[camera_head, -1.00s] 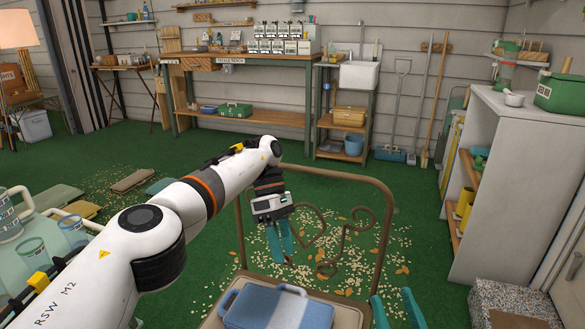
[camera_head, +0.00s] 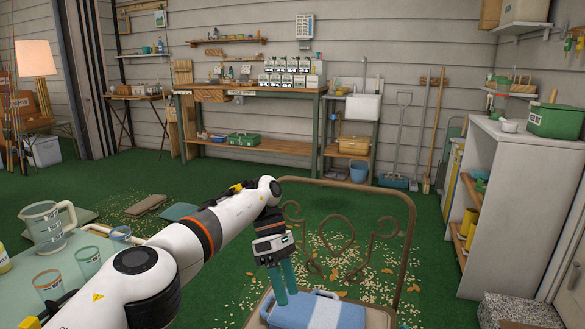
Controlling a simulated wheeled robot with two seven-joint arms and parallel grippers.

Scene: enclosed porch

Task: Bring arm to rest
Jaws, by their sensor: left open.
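My left arm (camera_head: 203,236) comes in from the lower left and reaches over toward the metal chair. My left gripper (camera_head: 287,298) points down with its two teal fingers apart and nothing seen between them. Its fingertips show in front of the left part of a blue lidded box (camera_head: 318,312) on the chair seat. I cannot tell whether they touch it. The lower part of the box is cut off by the picture's bottom edge. My right gripper is not in view.
The chair's scrolled metal back (camera_head: 411,240) rises behind the gripper. A table (camera_head: 118,268) with a pitcher (camera_head: 47,228) and cups stands at left. A white cabinet (camera_head: 512,190) stands at right. Chips litter the green floor (camera_head: 330,200); its middle is open.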

